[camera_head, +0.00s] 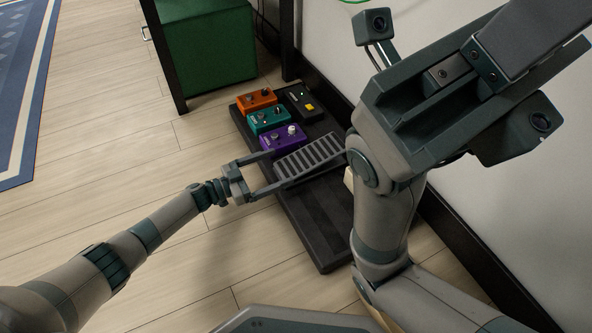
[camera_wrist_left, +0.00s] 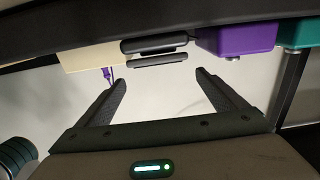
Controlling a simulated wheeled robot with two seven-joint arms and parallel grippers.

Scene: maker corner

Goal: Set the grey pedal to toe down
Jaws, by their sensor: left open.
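The grey pedal (camera_head: 312,155), with a dark ribbed top plate, sits on the black pedalboard (camera_head: 320,222). In the left wrist view the pedal (camera_wrist_left: 157,59) shows edge-on as dark plates with a narrow gap; I cannot tell its exact tilt. My left gripper (camera_head: 277,168) is open at the left end of the pedal, one finger on each side of that end in the picture. In its wrist view the gripper (camera_wrist_left: 160,82) has nothing between its fingers, and the pedal lies just beyond the tips. Contact is unclear. My right arm hides the pedal's far right surroundings.
A purple pedal (camera_head: 283,139) sits close to my left gripper's upper finger. Teal (camera_head: 268,119), orange (camera_head: 257,101) and black (camera_head: 303,103) pedals stand behind it. A green box (camera_head: 210,45) is at the back. The near part of the board is bare.

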